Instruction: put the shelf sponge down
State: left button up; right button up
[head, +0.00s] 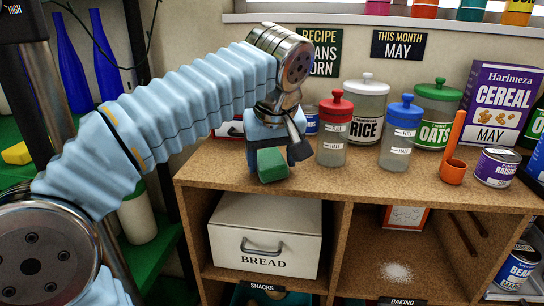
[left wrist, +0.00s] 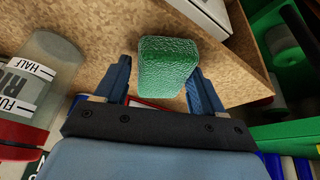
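The green sponge (head: 272,165) is at the front left part of the brown shelf unit's top (head: 225,172), close to the front edge. It appears to rest there, though its underside is hidden. My left gripper (head: 275,140) reaches down over it from above. In the left wrist view the sponge (left wrist: 165,68) lies between and just beyond the fingertips. A narrow gap shows beside the left-hand finger, and the right-hand finger is close against or beside the sponge. The left gripper looks open around it. My right gripper is not in view.
Right of the gripper stand a red-lidded jar (head: 334,130), the rice jar (head: 364,108), a blue-lidded jar (head: 400,138) and the oats jar (head: 436,112). An orange scoop (head: 453,165) and a raisin can (head: 494,168) stand farther right. The bread box (head: 262,238) is below.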

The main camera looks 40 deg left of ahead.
pick_arm(q)
jog(key=shift+o, duration=1)
jog(key=shift+r, duration=0.2)
jog(key=p+v, duration=0.1)
jog(key=v, duration=1)
jog(key=shift+s+d+r+p, duration=0.15)
jog(key=shift+d+r+p, duration=0.05)
jog(key=shift+r+p, duration=0.2)
jog(key=shift+f, duration=0.1)
